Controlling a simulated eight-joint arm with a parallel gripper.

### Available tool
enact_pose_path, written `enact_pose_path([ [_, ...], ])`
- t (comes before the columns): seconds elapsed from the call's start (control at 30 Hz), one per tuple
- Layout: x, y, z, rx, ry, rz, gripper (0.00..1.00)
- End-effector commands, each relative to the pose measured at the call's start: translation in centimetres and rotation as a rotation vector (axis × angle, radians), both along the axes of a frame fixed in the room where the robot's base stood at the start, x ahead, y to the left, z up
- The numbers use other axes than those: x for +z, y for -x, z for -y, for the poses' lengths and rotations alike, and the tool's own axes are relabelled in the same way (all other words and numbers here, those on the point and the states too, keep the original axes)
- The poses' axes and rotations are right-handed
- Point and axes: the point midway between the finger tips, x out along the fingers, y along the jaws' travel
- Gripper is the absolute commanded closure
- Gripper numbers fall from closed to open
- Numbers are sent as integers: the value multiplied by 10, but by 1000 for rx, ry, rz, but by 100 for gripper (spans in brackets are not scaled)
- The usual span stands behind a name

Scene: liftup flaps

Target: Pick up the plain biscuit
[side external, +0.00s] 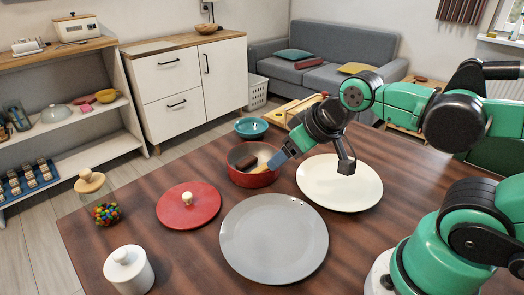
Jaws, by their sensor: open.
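A red pot (252,180) stands open near the middle of the table, with its red lid (188,205) lying on the table to its lower left. Inside the pot I see a dark brown piece (246,162) and a pale beige piece (265,156). The pale one may be the plain biscuit, but it is too small to be sure. My gripper (279,160) is open and points down at the right rim of the pot. Its fingers partly cover the pot's right side. I cannot tell whether they touch anything.
A grey plate (274,240) lies in front of the pot and a cream plate (340,184) to its right. A teal bowl (251,128) and a wooden tray (290,112) stand behind. A sweets jar (106,214) and white canister (128,270) stand at left.

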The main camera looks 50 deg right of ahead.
Motion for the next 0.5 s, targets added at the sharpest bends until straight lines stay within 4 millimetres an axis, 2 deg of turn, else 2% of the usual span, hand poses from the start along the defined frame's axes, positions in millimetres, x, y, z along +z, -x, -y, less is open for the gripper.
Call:
enact_pose_path([
  [0.03,0,0,0,0,0,0,22],
  [0.07,0,0,0,0,0,0,13],
  [0.1,0,0,0,0,0,0,11],
  [0.37,0,0,0,0,0,-1,11],
  [0.5,4,-7,2,-2,5,-31,11],
])
